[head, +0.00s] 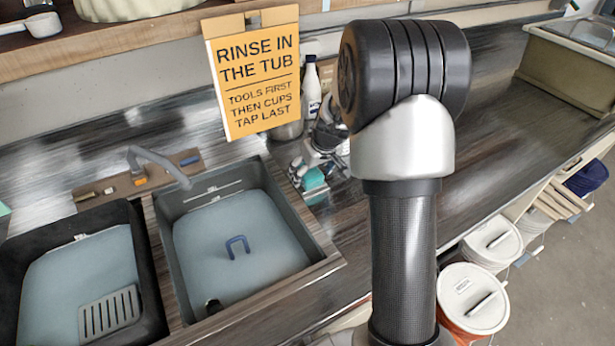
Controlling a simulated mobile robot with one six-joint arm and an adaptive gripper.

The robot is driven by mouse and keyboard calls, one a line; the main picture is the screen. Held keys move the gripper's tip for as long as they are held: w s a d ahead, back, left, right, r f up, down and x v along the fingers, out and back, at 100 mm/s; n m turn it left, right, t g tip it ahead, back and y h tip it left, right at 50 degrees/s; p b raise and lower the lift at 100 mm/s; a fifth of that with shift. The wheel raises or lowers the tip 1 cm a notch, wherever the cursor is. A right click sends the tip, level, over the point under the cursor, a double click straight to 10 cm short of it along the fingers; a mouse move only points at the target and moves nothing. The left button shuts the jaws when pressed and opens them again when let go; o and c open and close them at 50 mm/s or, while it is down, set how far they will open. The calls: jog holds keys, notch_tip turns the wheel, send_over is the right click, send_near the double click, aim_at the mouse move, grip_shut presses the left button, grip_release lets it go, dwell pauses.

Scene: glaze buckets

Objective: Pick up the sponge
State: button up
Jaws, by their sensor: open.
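A small teal block, which looks like the sponge (313,179), lies on the counter just right of the right-hand sink tub. My gripper (320,168) shows small and partly hidden behind my own arm, with its fingers open. It is at or just above the teal block in the picture. I cannot tell whether the fingers touch it or how far above it they are.
Two sink tubs, one black (152,290) and one grey (290,215), hold pale water. A tap (150,160) stands behind them. An orange sign (255,75) hangs above. A white bottle (312,85) stands near my gripper. Lidded buckets (470,300) stand lower right.

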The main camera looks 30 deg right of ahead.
aim_at(310, 172)
jog(key=shift+w+f, duration=0.3)
jog(key=shift+f, duration=0.35)
jog(key=c, duration=0.9)
jog(key=shift+o, duration=0.2)
jog(key=shift+r, duration=0.1)
notch_tip(310, 172, up, 20)
jog(key=p, duration=0.6)
